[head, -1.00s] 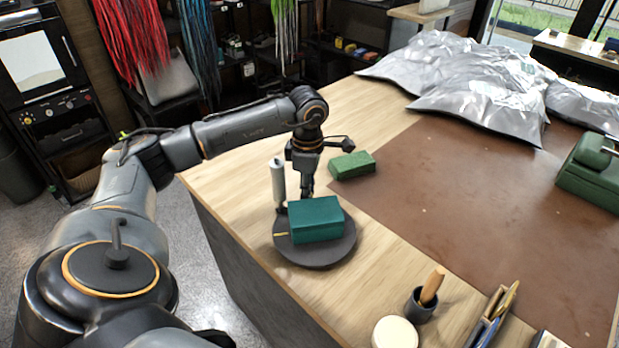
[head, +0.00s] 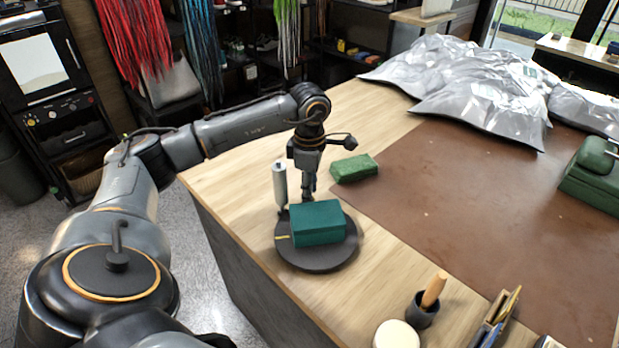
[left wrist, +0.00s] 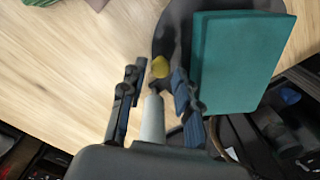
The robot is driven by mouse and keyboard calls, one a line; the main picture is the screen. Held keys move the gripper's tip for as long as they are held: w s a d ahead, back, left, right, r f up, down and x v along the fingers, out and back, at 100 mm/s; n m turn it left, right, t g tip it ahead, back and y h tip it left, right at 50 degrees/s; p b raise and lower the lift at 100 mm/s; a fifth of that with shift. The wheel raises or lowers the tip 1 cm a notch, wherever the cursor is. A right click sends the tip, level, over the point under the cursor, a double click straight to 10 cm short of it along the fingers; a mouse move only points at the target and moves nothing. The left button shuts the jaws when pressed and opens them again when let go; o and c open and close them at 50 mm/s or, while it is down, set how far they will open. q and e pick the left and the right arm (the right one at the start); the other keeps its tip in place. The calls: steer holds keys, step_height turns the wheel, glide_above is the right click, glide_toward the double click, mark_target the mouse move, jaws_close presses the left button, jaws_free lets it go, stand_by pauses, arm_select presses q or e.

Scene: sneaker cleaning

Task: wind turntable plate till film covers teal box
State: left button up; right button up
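The teal box (head: 318,223) sits on the round dark turntable plate (head: 350,252) near the table's left edge. A yellow mark shows on the plate's left part. A pale upright film roll (head: 279,184) stands beside the plate, at its far left. I cannot make out film on the box's visible faces. My left gripper (head: 308,192) points down behind the box. In the left wrist view, its fingers (left wrist: 160,85) are apart, with a yellow spot and a pale cylinder showing between them. The teal box (left wrist: 238,62) is right of the fingers there. My right gripper is not in view.
A green block (head: 354,168) lies behind the plate, on the edge of the brown mat (head: 450,210). A dark cup (head: 421,309) with a wooden handle and a pale round item (head: 396,334) stand at the front. Silvery bags (head: 480,90) lie at the back.

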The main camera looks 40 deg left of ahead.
arm_select(q)
step_height(320, 180, up, 11)
stand_by(0.3)
steer(key=shift+f, duration=0.1)
